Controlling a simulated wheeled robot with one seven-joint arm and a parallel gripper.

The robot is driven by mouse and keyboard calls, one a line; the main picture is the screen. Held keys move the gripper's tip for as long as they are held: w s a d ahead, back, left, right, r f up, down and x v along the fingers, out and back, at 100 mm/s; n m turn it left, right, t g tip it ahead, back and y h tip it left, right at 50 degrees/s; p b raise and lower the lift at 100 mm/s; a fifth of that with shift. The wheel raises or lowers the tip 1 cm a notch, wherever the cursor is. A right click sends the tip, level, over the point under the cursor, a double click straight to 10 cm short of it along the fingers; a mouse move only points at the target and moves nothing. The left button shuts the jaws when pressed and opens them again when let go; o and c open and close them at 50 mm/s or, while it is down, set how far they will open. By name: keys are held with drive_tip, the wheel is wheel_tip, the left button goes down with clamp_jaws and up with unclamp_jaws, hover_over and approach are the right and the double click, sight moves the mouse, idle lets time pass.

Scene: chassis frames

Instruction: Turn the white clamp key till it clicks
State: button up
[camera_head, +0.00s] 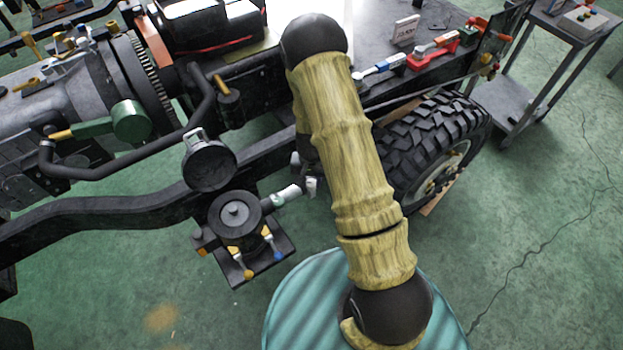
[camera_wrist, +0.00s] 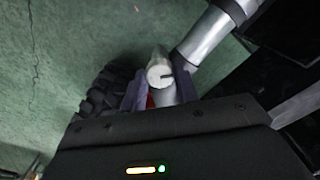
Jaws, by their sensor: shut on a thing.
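The white clamp key (camera_wrist: 160,76) shows in the wrist view as a pale round-ended piece with a dark notch. It sits between the two fingers of my gripper (camera_wrist: 161,88), which are shut on it. A bit of red shows beside it, low between the fingers. A silver pipe (camera_wrist: 205,42) runs up to the right next to the key. In the head view a pale pipe piece (camera_head: 288,194) with a green band leaves the round black filter housing (camera_head: 235,214) toward my arm. My arm hides most of my gripper there.
A large black tyre (camera_head: 435,140) stands right of my arm. Chassis rails and a black hose (camera_head: 130,168) lie to the left. A dark bench top (camera_head: 375,45) behind holds a red-handled tool (camera_head: 437,46). Green floor at the lower right is open.

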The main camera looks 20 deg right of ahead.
sight(311, 183)
idle(0.3)
drive_tip(key=o, duration=1)
drive_tip(key=shift+r, duration=0.1)
wheel_tip(311, 183, up, 17)
drive_tip(key=shift+r+p, duration=0.15)
drive_tip(key=shift+p, duration=0.25)
